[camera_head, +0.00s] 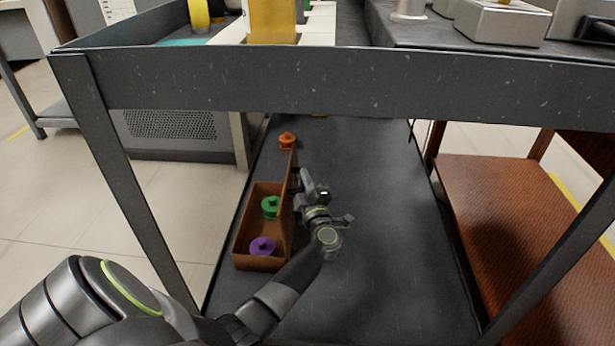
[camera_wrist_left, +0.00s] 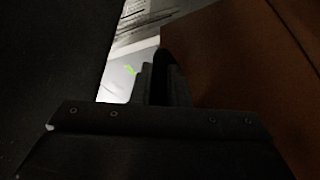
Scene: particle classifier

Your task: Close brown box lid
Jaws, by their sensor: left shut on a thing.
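The brown box (camera_head: 252,218) stands open on the dark lower shelf, with a green knobbed piece (camera_head: 270,207) and a purple knobbed piece (camera_head: 262,246) inside. Its brown lid (camera_head: 291,180) stands roughly upright along the box's right side. My left gripper (camera_head: 298,181) reaches in from the right of the lid and is shut on it near its far part. In the left wrist view the brown lid (camera_wrist_left: 235,60) fills the right side, beside a dark finger (camera_wrist_left: 172,80). The exact contact is dark and partly hidden. My right gripper is not in view.
An orange knobbed piece (camera_head: 287,139) lies on the shelf (camera_head: 385,230) behind the box. The grey table frame's front rail (camera_head: 330,82) spans above my arm. The shelf is clear to the right of my arm. A reddish-brown bench (camera_head: 500,190) stands at the right.

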